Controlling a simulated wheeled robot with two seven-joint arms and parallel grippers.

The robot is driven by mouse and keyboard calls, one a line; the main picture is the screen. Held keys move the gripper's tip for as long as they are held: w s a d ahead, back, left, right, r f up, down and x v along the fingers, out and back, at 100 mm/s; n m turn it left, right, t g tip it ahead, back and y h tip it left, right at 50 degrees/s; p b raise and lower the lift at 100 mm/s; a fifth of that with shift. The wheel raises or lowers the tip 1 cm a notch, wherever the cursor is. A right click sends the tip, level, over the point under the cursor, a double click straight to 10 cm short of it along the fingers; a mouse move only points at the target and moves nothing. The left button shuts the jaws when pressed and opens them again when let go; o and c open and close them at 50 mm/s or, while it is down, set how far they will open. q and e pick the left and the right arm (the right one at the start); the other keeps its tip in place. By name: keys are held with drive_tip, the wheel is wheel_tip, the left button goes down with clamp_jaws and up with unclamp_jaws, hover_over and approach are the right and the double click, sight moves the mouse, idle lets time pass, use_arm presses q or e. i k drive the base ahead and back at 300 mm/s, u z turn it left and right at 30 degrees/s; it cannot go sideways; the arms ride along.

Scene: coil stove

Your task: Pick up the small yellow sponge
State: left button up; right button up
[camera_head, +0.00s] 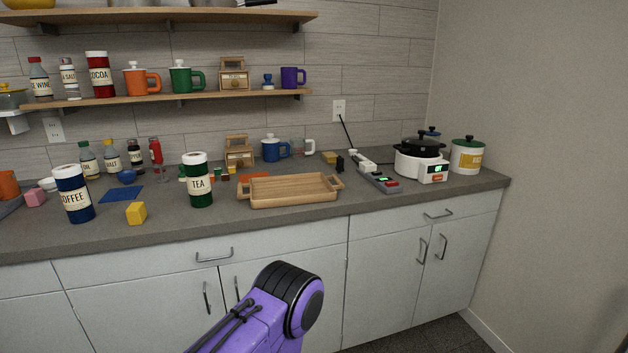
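A small yellow block that looks like a sponge (136,213) sits near the front edge of the grey counter, between the dark blue coffee canister (73,193) and the dark green tea canister (198,181). A second small yellow item (329,157) lies at the back of the counter, right of the blue mug. I cannot tell for sure which is the sponge. One purple link of my arm shows at the bottom middle, in front of the cabinets and below the counter. Neither gripper is in view.
A wooden tray (290,190) stands right of the tea canister. A blue cloth (121,194) lies behind the front yellow block, and a pink block (35,197) is at far left. Power strip (378,180) and white cooker (420,165) are at right. The counter's front strip is mostly clear.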

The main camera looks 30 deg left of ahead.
sight(136, 213)
drive_tip(key=i, duration=2.05)
drive_tip(key=u, duration=2)
